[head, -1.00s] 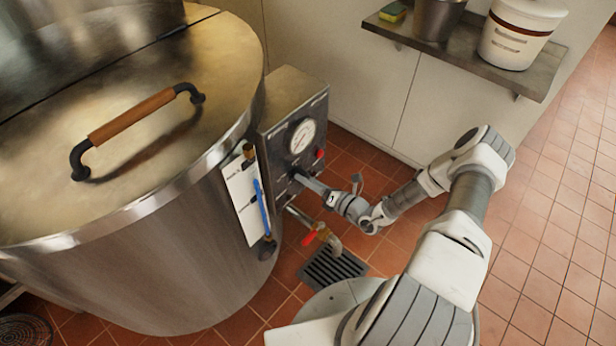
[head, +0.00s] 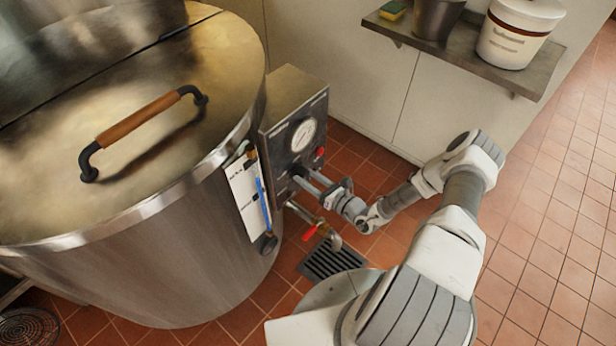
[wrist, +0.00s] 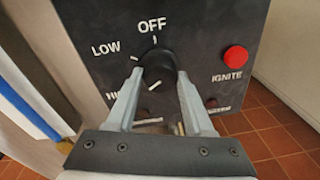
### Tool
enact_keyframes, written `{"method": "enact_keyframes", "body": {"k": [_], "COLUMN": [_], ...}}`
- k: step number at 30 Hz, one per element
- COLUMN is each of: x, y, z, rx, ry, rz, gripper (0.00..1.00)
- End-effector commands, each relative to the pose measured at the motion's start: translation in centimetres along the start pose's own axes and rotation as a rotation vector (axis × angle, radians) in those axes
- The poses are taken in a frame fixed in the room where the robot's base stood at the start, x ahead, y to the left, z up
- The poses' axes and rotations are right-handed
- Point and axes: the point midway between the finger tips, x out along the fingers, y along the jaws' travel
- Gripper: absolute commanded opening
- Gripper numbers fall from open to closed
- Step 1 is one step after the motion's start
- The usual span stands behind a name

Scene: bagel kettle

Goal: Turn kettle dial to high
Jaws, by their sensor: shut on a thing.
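The kettle dial is a black knob (wrist: 157,60) on the dark face of the control box (head: 300,125). In the wrist view OFF is above it, LOW is to its upper left, and a label starting "HI" is at lower left, partly hidden by a finger. A white tick shows below OFF and a short slanted white line shows low on the knob; I cannot tell for certain where the dial points. My gripper (wrist: 160,76) is shut on the knob, one finger on each side. In the head view my gripper (head: 308,180) reaches the box from the right.
The large steel kettle (head: 150,240) with a wooden-handled lid stands left of the box. A red IGNITE button (wrist: 235,59) is right of the dial. A red-handled valve (head: 311,232) is below, over a floor drain (head: 332,260). A wall shelf (head: 465,55) holds containers at upper right.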

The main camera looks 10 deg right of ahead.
Motion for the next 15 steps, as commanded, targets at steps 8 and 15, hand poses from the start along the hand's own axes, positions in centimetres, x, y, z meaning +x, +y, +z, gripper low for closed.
{"method": "enact_keyframes", "body": {"k": [8, 15], "x": [-0.02, -0.02], "y": [-0.07, -0.06], "z": [0.02, 0.02], "rx": [-0.007, -0.006], "ry": [-0.001, -0.001], "rz": [-0.001, -0.001], "gripper": [0.00, 0.74]}}
